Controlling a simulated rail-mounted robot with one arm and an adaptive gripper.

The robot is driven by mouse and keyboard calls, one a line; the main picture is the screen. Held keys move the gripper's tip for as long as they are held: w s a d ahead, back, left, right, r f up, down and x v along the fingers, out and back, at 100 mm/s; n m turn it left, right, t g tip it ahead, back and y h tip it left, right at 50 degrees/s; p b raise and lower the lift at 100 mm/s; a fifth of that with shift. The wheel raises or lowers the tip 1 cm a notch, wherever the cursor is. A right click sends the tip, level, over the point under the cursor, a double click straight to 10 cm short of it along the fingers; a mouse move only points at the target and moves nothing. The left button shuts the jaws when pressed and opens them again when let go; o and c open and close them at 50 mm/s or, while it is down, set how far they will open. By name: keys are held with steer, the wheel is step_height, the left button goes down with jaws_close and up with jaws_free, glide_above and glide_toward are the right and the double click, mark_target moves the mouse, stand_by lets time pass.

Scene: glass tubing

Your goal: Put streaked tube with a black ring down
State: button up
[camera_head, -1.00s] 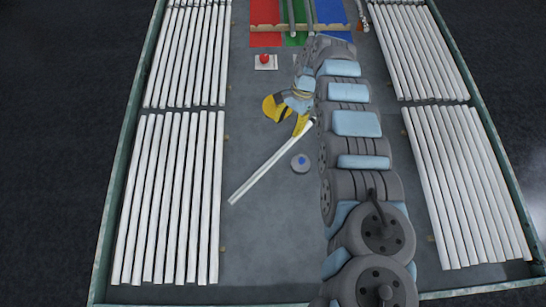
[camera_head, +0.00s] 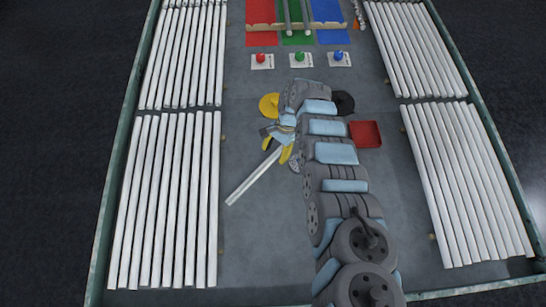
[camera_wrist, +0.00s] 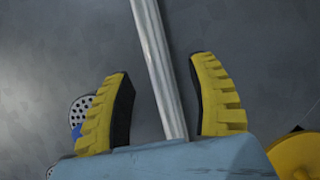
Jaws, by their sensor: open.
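A pale streaked tube (camera_head: 253,178) lies diagonally on the grey floor in the head view, its lower left end in the open. Its upper end is hidden by my gripper and arm. No black ring shows on the visible part. My gripper (camera_head: 277,152) is over the upper part of the visible tube, with its yellow fingers apart. In the wrist view the tube (camera_wrist: 157,65) runs between the two spread fingers, with a gap on each side. My gripper (camera_wrist: 162,88) touches neither side of it there. Its near end is hidden by the gripper body.
A perforated disc with a blue mark (camera_wrist: 80,115) lies beside the left finger. A yellow disc (camera_head: 268,104) is behind my gripper, and a red tray (camera_head: 366,134) is right of my arm. Rows of white tubes (camera_head: 165,200) line both sides. The floor left of the tube is clear.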

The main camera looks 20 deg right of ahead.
steer(key=shift+x, duration=1.05)
jaws_close()
steer(key=shift+r, duration=0.15)
